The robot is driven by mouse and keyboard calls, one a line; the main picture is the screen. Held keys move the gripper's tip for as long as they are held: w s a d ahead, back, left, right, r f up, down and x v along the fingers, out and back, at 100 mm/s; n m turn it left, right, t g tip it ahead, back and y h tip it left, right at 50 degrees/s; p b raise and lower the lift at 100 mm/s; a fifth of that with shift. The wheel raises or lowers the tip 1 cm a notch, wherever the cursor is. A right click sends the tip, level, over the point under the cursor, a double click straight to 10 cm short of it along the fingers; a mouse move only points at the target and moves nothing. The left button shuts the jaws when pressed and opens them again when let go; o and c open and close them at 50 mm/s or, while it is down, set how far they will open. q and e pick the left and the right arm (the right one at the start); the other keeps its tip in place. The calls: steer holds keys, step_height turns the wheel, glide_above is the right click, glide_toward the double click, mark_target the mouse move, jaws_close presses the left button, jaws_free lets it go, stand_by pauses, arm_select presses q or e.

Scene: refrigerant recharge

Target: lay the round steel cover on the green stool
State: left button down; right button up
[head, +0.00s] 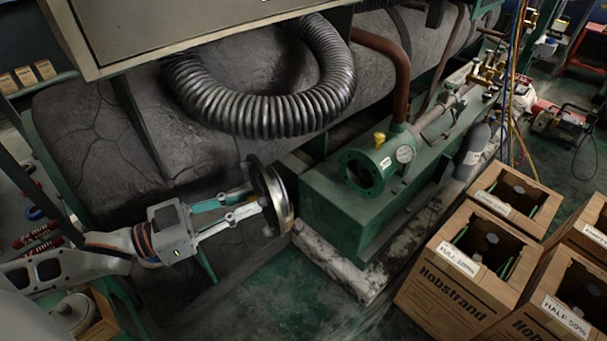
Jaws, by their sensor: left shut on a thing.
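My left gripper (250,205) reaches in from the left and is shut on the round steel cover (282,205). The cover is a shiny disc, held on edge, nearly upright, in the air. It is just left of the green machine housing and appears apart from it. The fingers cover part of its near side. I cannot make out a green stool in this view. My right gripper is not in view.
Cardboard boxes (455,290) stand at the lower right. Green floor (270,300) is clear at the bottom middle.

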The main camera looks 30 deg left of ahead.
arm_select(q)
steer(key=s+d+r+m+g+h, duration=0.3)
steer(key=s+r, duration=0.4)
steer(key=r, duration=0.3)
steer(key=shift+d+r+g+h, duration=0.3)
steer(key=shift+d+g+h, duration=0.25)
steer(key=shift+d, duration=0.45)
steer(key=shift+s, duration=0.1)
